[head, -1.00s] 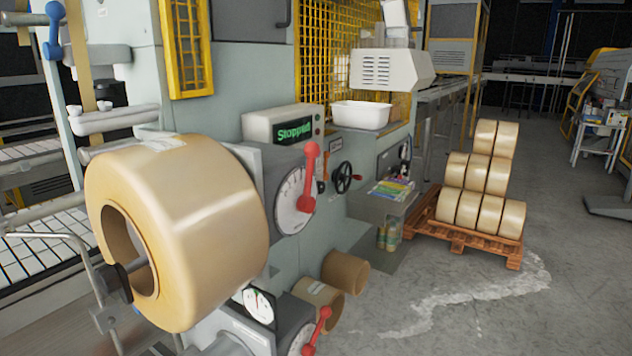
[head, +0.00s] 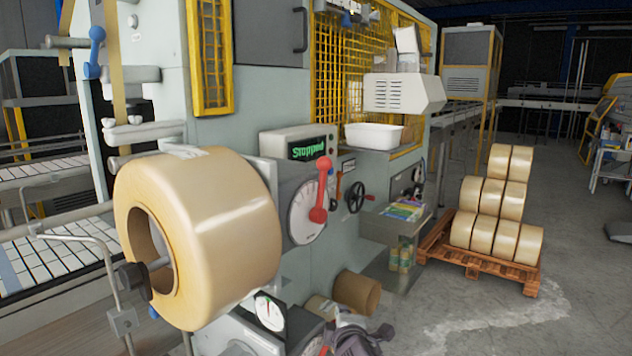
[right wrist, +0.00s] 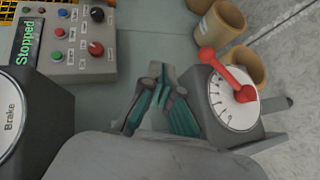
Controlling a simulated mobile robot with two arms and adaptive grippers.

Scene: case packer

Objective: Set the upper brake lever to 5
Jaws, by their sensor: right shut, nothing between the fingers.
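The upper brake lever (head: 321,190) is red with ball ends and stands nearly upright on a white dial (head: 301,215) right of the big tape roll. The dial's numbers are too small to read. In the right wrist view the upper brake dial (right wrist: 10,118), marked "Brake", shows partly at the left edge; its lever is out of that picture. My right gripper (head: 352,338) is low in the head view, below the upper dial and apart from its lever. In the right wrist view the gripper (right wrist: 158,88) has its teal-padded fingers shut and empty. My left gripper is not in view.
A lower red lever (right wrist: 228,75) on its own dial lies right of my gripper in the wrist view. The big tape roll (head: 225,235) juts out at left. A control box (head: 300,143) reads "Stopped". Cardboard cores (head: 357,292) and a loaded pallet (head: 480,262) are to the right.

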